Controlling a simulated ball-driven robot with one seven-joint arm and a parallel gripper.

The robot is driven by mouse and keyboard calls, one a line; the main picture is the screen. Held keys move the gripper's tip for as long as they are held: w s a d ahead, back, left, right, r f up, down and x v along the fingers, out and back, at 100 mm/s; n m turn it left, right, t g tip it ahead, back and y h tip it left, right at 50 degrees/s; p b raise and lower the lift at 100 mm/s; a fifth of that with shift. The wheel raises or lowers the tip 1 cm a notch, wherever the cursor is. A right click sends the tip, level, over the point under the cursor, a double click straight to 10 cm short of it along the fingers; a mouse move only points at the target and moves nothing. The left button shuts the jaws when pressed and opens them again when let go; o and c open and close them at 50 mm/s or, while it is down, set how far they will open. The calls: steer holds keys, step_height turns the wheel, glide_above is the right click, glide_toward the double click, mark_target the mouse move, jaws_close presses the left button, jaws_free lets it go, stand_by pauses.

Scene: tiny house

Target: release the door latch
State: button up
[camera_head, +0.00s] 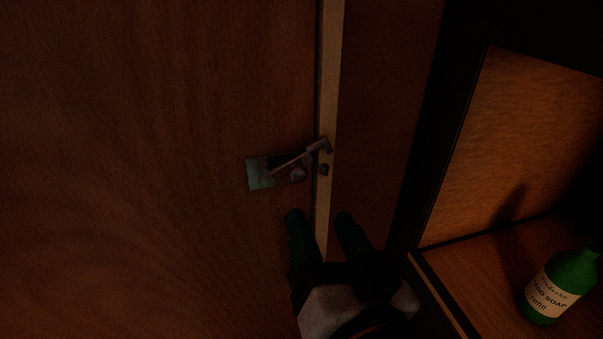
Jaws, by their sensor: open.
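A small metal door latch (292,162) sits at the right edge of a brown wooden door (150,120). It has a pale plate, a thin lever slanting up to the right, and a round knob. The lever's right end reaches the light edge strip (328,80) beside the door. My gripper (320,216) is just below the latch in the picture, with its two dark fingers apart and nothing between them. The fingers appear apart from the latch; the depth between them is hard to tell in the dim light.
A lit wooden shelf or cabinet (470,265) stands on the right, close to my gripper's side. A green hand soap refill bottle (558,288) stands on it at the lower right. A dark upright edge separates the shelf from the door side. The door face on the left is clear.

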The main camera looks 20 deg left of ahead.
mark_target(300, 176)
steer(key=p+x, duration=0.2)
steer(key=x, duration=0.8)
steer(key=shift+w+a, duration=0.1)
jaws_close()
stand_by(0.4)
